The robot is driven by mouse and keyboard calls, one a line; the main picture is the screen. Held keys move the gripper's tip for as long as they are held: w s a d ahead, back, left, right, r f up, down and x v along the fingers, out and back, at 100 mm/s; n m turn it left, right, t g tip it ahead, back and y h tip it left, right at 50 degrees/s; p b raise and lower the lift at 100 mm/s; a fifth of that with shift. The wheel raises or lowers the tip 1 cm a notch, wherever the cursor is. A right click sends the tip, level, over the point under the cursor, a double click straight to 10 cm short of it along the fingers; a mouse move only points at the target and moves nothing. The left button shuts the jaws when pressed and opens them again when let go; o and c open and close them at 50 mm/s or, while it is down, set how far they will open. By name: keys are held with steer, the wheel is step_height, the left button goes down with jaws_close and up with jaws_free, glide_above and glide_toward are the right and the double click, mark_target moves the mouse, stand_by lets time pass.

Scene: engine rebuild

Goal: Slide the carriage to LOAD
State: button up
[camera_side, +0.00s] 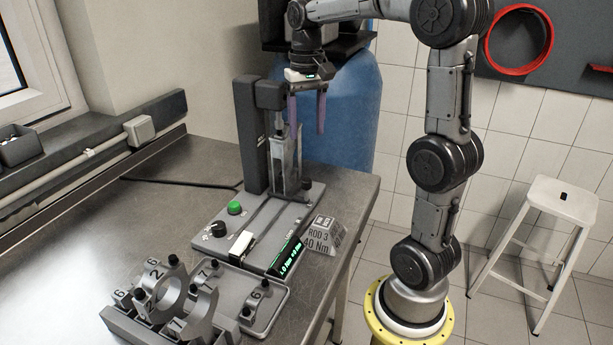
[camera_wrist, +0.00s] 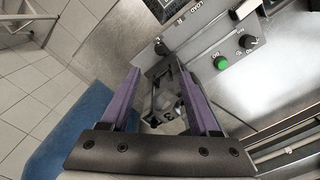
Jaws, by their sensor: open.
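The test machine's grey base (camera_side: 222,240) stands on the bench, with a dark column (camera_side: 247,140) at its back. An upright metal fixture (camera_side: 284,168), apparently the carriage, stands beside the column at the far end of the base. It also shows in the wrist view (camera_wrist: 168,98), between and beyond my fingers, partly hidden. The LOAD label (camera_wrist: 196,7) is printed on the base near the top of the wrist view. My gripper (camera_side: 307,133) is open and empty, pointing down above the fixture; its purple fingers also show in the wrist view (camera_wrist: 160,75). I see no clear contact with the fixture.
A green button (camera_side: 235,208) and black knob (camera_side: 218,229) sit on the base. A lit display (camera_side: 285,257) and a ROD 3 40 Nm sign (camera_side: 321,234) stand at its front right. Numbered caps and rings (camera_side: 160,290) fill a front rack. A blue tank (camera_side: 345,120) stands behind.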

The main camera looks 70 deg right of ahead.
mark_target(307, 179)
step_height(307, 179, down, 13)
steer(key=shift+f, duration=0.15)
stand_by(0.4)
jaws_close()
stand_by(1.3)
